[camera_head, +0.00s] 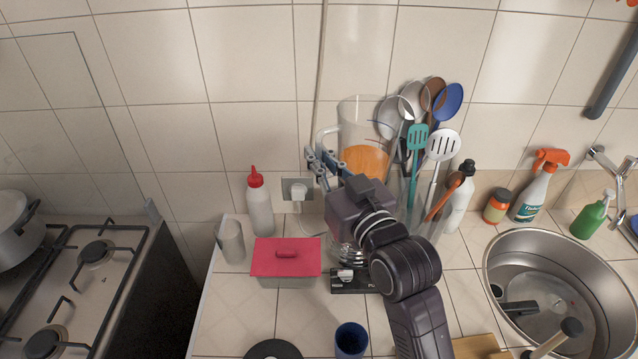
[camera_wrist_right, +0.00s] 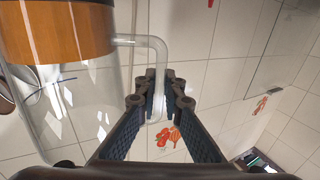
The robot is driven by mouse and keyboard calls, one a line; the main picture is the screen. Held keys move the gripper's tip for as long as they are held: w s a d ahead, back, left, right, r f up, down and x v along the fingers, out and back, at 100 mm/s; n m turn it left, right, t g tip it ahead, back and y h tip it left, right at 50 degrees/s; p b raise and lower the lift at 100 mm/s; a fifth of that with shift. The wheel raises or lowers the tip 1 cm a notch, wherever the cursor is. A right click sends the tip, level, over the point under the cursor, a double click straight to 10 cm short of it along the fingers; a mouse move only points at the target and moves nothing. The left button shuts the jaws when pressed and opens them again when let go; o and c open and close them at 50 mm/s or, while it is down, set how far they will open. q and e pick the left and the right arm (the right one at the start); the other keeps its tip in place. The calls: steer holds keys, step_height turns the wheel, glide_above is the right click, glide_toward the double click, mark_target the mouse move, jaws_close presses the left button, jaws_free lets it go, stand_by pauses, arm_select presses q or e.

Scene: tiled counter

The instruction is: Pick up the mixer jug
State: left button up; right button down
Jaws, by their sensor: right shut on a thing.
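The mixer jug (camera_head: 364,120) is a clear glass jug with an orange lower part and a glass handle on its left side. It stands out against the tiled wall in the head view, in front of the utensils. My right gripper (camera_head: 324,166) is shut on its handle. In the right wrist view, the jug (camera_wrist_right: 85,100) is at the left, and its handle (camera_wrist_right: 156,60) runs between the two fingers (camera_wrist_right: 160,98). My right gripper and arm hide what is below the jug, including most of the mixer base (camera_head: 347,283). My left gripper is not in view.
A red-lidded box (camera_head: 287,262), a white bottle with a red cap (camera_head: 259,205) and a grey cup (camera_head: 231,242) stand left of my right arm. Utensils (camera_head: 440,145) crowd the jug's right. A sink (camera_head: 560,250) is at right, a blue cup (camera_head: 351,341) in front.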

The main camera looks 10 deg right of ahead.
mark_target(318, 130)
step_height(318, 130, up, 10)
steer(key=shift+f, duration=0.1)
stand_by(1.0)
steer(key=shift+f, duration=0.1)
